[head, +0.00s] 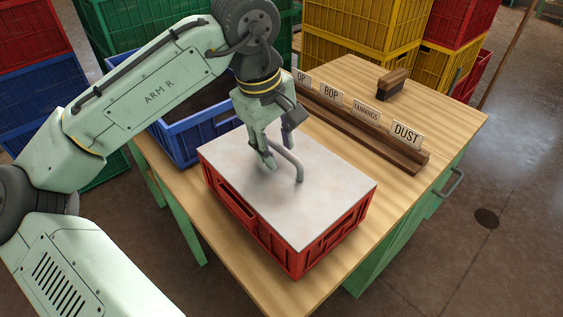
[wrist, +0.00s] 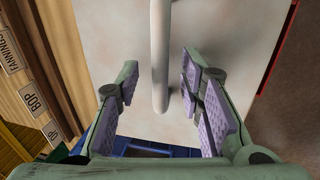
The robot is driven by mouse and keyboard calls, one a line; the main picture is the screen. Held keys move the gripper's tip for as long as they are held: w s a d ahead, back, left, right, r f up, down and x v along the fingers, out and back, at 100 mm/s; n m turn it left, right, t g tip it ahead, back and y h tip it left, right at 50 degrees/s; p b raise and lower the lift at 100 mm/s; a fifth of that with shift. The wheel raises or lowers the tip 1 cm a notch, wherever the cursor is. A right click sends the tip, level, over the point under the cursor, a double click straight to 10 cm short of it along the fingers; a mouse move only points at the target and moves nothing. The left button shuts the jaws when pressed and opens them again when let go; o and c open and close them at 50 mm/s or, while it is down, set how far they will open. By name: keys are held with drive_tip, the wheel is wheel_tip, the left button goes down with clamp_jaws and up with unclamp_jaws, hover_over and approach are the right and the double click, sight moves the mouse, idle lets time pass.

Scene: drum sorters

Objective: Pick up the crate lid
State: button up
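The crate lid (head: 314,200) is a flat pale grey-white plate with a curved grey bar handle (head: 291,160). It lies on top of a red crate (head: 304,254) on the wooden table. My gripper (head: 279,157) is down over the lid at the handle. In the wrist view my gripper (wrist: 160,98) is open, with purple-padded fingers on either side of the handle (wrist: 160,52). There is a visible gap between the handle and each finger. The lid (wrist: 225,32) fills much of the wrist view behind the fingers.
A blue crate (head: 190,150) with dark contents stands behind the red crate at left. A wooden rack (head: 370,138) with label cards runs along the right side of the table. A brush (head: 393,84) lies behind it. Stacked yellow crates (head: 362,25) stand at the back.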

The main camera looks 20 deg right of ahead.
drive_tip(key=shift+f, duration=0.15)
clamp_jaws()
idle(0.4)
